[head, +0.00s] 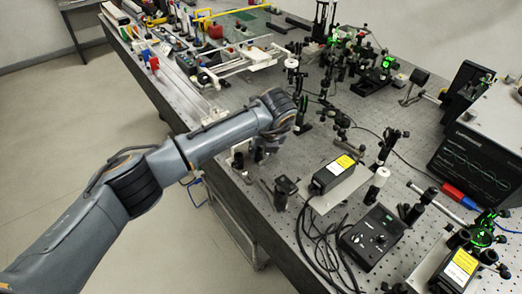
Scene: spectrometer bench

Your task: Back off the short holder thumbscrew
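My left arm reaches in from the left over the near edge of the optical bench (335,95). My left gripper (262,152) hangs at its end, pointing down among small posts. It is dark and small, and the wrist partly covers it, so I cannot tell its finger opening. A short black holder (285,193) stands just in front of and right of the gripper, apart from it. A small pale post (238,160) stands left of the gripper. I cannot make out a thumbscrew on either, nor tell which is the short holder. My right gripper is out of view.
A black box with a yellow label (332,174) and a black control box (372,238) with loose cables stand to the right. Taller posts with optics (300,100) stand behind the gripper. Pale rails (185,85) run along the left edge. A monitor-like instrument (475,145) is far right.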

